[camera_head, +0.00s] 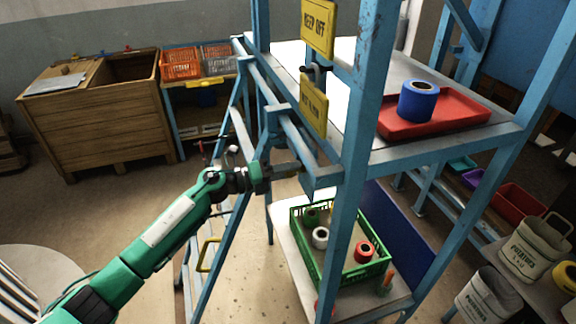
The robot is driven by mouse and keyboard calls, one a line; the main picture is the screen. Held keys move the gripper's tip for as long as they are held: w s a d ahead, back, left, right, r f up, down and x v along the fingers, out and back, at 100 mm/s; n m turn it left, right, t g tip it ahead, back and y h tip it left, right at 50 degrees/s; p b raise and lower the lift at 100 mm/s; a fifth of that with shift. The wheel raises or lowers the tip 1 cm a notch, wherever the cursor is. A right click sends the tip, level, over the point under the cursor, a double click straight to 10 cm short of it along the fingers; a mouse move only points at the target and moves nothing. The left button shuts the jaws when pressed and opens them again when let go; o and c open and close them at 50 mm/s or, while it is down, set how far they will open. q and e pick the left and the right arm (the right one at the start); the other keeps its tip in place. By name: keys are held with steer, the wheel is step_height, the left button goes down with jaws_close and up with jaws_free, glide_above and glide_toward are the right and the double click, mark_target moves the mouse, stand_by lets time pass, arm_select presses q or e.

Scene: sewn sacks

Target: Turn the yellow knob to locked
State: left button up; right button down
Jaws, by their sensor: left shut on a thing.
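My left gripper (284,171) reaches in from the left on its green arm, up to the blue frame of the shelf stand. Its jaws are shut at the frame, around a small piece that they mostly hide; I take this to be the yellow knob. The knob's own face and any locked mark cannot be made out, so I cannot tell how it is turned. My right gripper is not in view.
The blue stand (352,150) rises close around my gripper, with yellow signs (318,28) above. Its shelf bears a red tray (450,112) with a blue spool (418,101). A green crate (305,250) with spools sits below. Potato sacks (532,250) stand at right.

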arm_select(q)
steer(key=n+p, duration=0.1)
steer(key=n, duration=0.1)
steer(key=n+p, duration=0.1)
steer(key=n, duration=0.1)
steer(key=shift+r+n+p, duration=0.2)
steer(key=shift+n+p, duration=0.1)
steer(key=shift+f+n+p, duration=0.1)
steer(key=shift+n+p, duration=0.8)
steer(key=shift+n, duration=0.6)
steer(key=o, duration=1)
steer(key=shift+f, duration=0.1)
steer(key=b+v, duration=0.6)
steer(key=v, duration=0.8)
